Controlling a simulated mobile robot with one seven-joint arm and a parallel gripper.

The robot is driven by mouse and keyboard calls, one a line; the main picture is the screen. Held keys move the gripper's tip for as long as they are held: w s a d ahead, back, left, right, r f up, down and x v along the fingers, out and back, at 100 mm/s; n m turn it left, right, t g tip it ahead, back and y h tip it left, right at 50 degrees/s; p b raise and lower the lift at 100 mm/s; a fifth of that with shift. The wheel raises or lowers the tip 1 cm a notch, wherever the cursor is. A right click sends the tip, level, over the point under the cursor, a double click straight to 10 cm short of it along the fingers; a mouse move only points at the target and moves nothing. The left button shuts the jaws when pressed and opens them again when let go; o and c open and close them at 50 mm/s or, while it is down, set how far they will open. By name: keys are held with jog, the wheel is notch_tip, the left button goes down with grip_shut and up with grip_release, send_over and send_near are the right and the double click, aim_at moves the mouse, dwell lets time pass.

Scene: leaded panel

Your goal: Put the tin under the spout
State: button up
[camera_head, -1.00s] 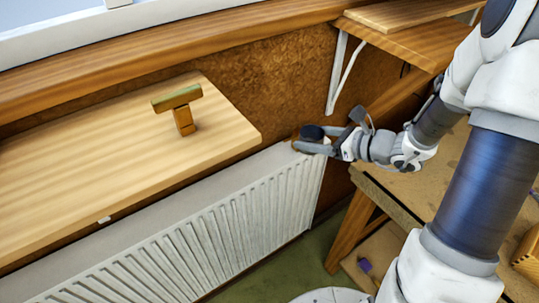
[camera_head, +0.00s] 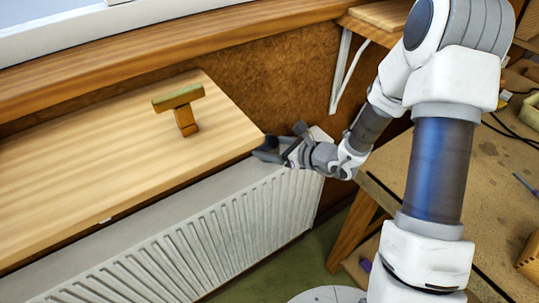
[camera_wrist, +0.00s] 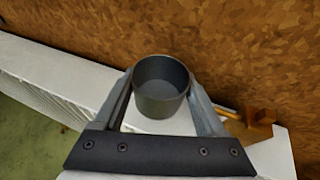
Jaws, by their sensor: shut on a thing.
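A round, dark grey, open-topped tin (camera_wrist: 160,88) is between the fingers of my gripper (camera_wrist: 162,98) in the wrist view. It looks upright and empty. In the head view my gripper (camera_head: 272,150) is at the right front corner of the wooden shelf, near the top of the radiator. The tin is hard to tell from the fingers there. A wooden T-shaped piece with a greenish, sloping top bar (camera_head: 178,97) stands on the shelf; it looks like the spout on its post. It is well to the left of my gripper, apart from it.
The pale wooden shelf (camera_head: 90,165) is mostly bare around the post. A white radiator (camera_head: 200,240) runs below it. A small orange-brown wooden thing (camera_wrist: 255,127) lies beside my right finger in the wrist view. A workbench (camera_head: 480,190) stands at right.

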jog(key=shift+f, duration=1.8)
jog(key=shift+f, duration=0.1)
jog(key=shift+f, duration=0.15)
jog(key=o, duration=1.3)
